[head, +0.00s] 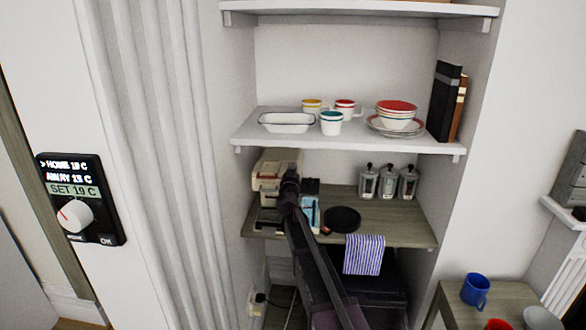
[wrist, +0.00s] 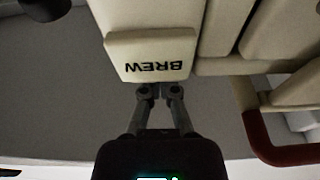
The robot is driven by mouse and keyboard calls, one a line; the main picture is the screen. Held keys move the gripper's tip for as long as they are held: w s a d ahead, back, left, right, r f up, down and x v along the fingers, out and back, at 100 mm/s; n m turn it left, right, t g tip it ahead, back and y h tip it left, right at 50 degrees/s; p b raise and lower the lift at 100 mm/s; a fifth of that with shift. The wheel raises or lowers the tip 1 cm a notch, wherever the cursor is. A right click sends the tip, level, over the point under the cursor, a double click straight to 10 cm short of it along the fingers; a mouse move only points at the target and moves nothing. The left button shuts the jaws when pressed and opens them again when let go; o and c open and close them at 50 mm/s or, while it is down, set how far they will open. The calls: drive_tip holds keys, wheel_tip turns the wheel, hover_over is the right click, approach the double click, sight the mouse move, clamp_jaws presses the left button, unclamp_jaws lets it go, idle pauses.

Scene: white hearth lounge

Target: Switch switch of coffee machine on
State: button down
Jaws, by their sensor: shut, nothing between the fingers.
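The cream coffee machine (head: 268,170) stands at the left end of the wooden shelf in the alcove, partly hidden by my arm. In the wrist view, a cream block lettered BREW (wrist: 150,55) on the machine appears upside down. My gripper (wrist: 160,90) is shut and empty, with its fingertips right at the edge of that block; I cannot tell whether they touch it. In the head view my gripper (head: 291,180) is in front of the machine's right side. I cannot tell the switch's position.
A red-brown edged part (wrist: 262,140) of the machine shows right of the fingers. Beside my arm are a blue-and-white packet (head: 310,214), a black round plate (head: 343,219) and a striped towel (head: 363,255). Canisters (head: 388,182) stand behind. An upper shelf (head: 240,138) holds cups and dishes.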

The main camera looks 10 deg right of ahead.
drive_tip(key=shift+f, duration=0.15)
drive_tip(key=shift+s+f+b, duration=0.1)
drive_tip(key=shift+f+b, duration=0.4)
drive_tip(key=shift+b, duration=0.15)
drive_tip(key=shift+r, duration=0.2)
drive_tip(key=shift+s+a+r+p, duration=0.1)
drive_tip(key=shift+s+r+p, duration=0.05)
drive_tip(key=shift+r+p, duration=0.95)
drive_tip(key=shift+s+r+p, duration=0.1)
drive_tip(key=shift+r+p, duration=0.85)
drive_tip(key=shift+p, duration=0.25)
drive_tip(key=s+a+f+b, duration=0.2)
drive_tip(key=s+f+b, duration=0.2)
drive_tip(key=s, duration=0.4)
drive_tip(key=shift+s+a+f+b, duration=0.2)
drive_tip(key=shift+s+f+b, duration=0.1)
drive_tip(key=shift+f+b, duration=0.15)
